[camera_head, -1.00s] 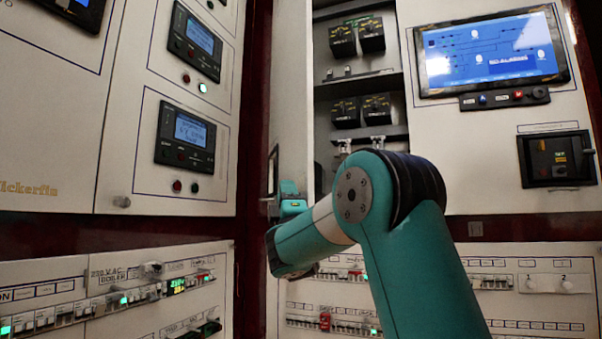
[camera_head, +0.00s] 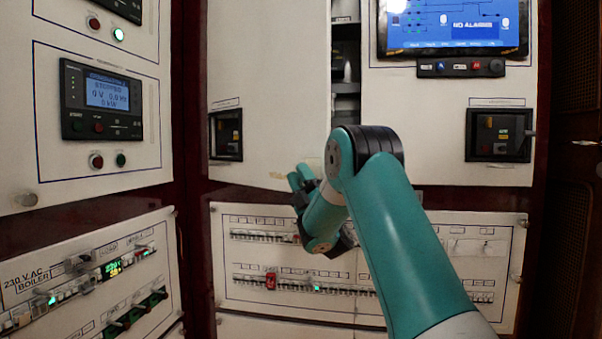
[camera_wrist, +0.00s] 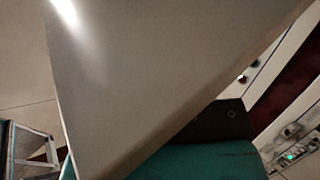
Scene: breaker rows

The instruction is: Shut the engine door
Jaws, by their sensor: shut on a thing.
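The engine door (camera_head: 265,85) is the plain white panel at the upper middle of the head view. It stands partly open, with a dark gap (camera_head: 345,75) showing the shelves along its right edge. My gripper (camera_head: 302,180) is at the door's lower edge, near its right corner, and is shut on the door. The arm partly hides the grip. In the wrist view the door (camera_wrist: 150,70) fills the middle as a slanted pale panel, close in front of the teal gripper part (camera_wrist: 200,160). The fingertips are not clear there.
Right of the gap is a fixed panel with a blue screen (camera_head: 452,25) and a black breaker (camera_head: 498,135). Below is a row panel of switches (camera_head: 265,236). A side wall with a display (camera_head: 105,95) and the boiler panel (camera_head: 90,275) stands close on the left.

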